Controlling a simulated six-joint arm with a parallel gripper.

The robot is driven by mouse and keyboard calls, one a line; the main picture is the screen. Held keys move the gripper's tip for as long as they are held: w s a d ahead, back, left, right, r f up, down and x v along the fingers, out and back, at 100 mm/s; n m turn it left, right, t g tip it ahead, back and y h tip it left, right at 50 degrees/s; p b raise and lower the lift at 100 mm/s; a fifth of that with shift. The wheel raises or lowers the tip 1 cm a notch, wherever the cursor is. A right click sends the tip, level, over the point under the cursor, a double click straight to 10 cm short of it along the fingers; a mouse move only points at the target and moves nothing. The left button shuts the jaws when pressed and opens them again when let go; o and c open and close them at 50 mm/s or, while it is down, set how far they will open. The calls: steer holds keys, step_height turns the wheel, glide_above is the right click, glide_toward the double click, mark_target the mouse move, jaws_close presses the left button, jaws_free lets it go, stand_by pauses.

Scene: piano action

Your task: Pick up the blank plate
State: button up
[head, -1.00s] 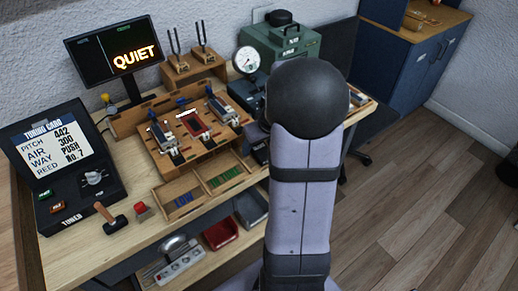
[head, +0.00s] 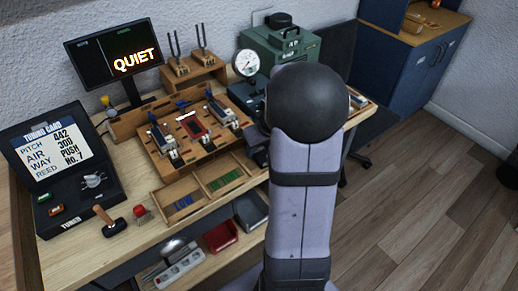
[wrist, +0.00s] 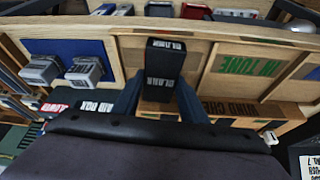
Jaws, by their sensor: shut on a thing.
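The blank plate (wrist: 165,62) shows in the wrist view as a dark block with white lettering that looks like "BLANK". My gripper (wrist: 159,86) is shut on it, with a finger on either side.
Metal blocks (wrist: 84,71) stand at left.

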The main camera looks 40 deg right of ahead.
mark_target(259, 150)
step_height(259, 150, up, 10)
steer(key=w+a+n+p, duration=0.1)
steer(key=w+a+p, duration=0.1)
steer(key=a+p, duration=0.3)
steer(key=w+a+n+y+p, duration=0.1)
steer(key=w+a+n+p, duration=0.1)
steer(key=a+p, duration=0.3)
steer(key=w+a+n+p, duration=0.1)
steer(key=w+a+p, duration=0.1)
steer(key=a+p, duration=0.3)
steer(key=shift+w+r+y+p, duration=0.1)
steer(key=shift+r+y+p, duration=0.2)
steer(key=shift+p, duration=0.4)
steer(key=w, duration=0.2)
steer(key=w+f, duration=0.1)
steer(key=w, duration=0.1)
steer(key=w+f+p, duration=0.1)
steer(key=w, duration=0.1)
steer(key=w+d+r+m+h, duration=0.1)
steer(key=w+d+r+m, duration=0.1)
steer(key=w, duration=0.5)
steer(key=shift+d+r+m, duration=0.25)
steer(key=shift+r+m, duration=0.15)
steer(key=shift+r, duration=0.35)
steer(key=shift+f, duration=0.2)
steer(key=shift+f+b, duration=2.1)
steer(key=shift+f, duration=0.75)
steer(key=shift+s+f+b, duration=0.1)
steer(key=shift+f+b, duration=0.5)
steer(key=shift+b, duration=0.1)
